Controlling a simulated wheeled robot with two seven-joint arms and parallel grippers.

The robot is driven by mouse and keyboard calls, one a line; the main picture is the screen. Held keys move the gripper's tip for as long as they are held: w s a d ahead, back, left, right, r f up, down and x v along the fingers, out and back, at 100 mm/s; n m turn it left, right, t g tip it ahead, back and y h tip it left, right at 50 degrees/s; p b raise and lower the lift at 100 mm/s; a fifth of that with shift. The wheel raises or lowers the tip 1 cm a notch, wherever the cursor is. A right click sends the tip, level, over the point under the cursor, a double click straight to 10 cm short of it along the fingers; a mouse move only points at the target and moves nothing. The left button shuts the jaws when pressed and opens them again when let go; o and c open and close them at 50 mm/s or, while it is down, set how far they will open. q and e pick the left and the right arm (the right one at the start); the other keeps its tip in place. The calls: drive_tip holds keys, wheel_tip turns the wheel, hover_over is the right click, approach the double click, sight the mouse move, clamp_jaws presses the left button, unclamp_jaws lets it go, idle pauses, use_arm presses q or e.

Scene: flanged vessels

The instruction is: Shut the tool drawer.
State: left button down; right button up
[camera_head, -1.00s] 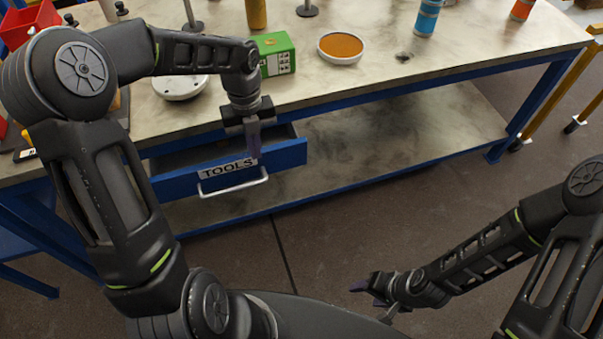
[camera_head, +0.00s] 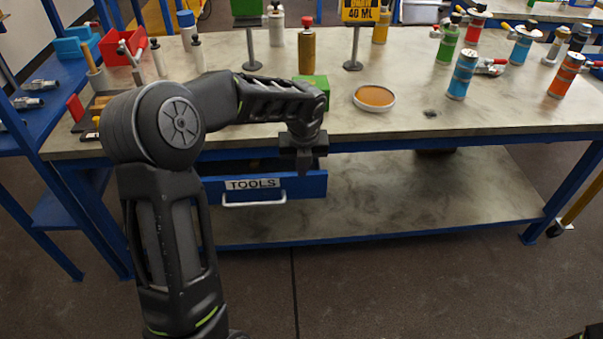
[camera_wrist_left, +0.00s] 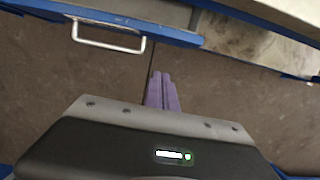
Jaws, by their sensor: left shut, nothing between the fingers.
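The tool drawer (camera_head: 308,188) hangs under the workbench with a blue front and a white TOOLS label (camera_head: 252,183). A dark gap shows above its front, so it stands partly open. Its pale bar handle (camera_head: 254,202) also shows in the left wrist view (camera_wrist_left: 108,47), below the blue drawer front (camera_wrist_left: 172,35). My left gripper (camera_head: 304,168) is shut and empty. It points down by the right part of the drawer front in the head view. In the left wrist view its purple fingers (camera_wrist_left: 162,92) are over the floor, visibly apart from the handle.
The workbench top (camera_head: 400,128) holds a green box (camera_head: 316,88), an orange-filled dish (camera_head: 374,97) and several bottles, including a blue one (camera_head: 462,75). A lower shelf (camera_head: 430,195) runs beneath. The floor in front is clear.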

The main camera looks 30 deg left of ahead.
sight(300, 180)
use_arm(q)
drive_tip(key=w+a+f, duration=0.1)
drive_tip(key=f, duration=0.2)
drive_tip(key=w+a+f, duration=0.1)
drive_tip(key=f, duration=0.2)
drive_tip(key=w+a+f, duration=0.1)
drive_tip(key=w+f, duration=0.1)
drive_tip(key=f, duration=0.1)
drive_tip(key=shift+f, duration=0.25)
drive_tip(key=shift+w+a, duration=0.45)
drive_tip(key=shift+w, duration=0.05)
use_arm(e)
drive_tip(key=shift+f, duration=0.25)
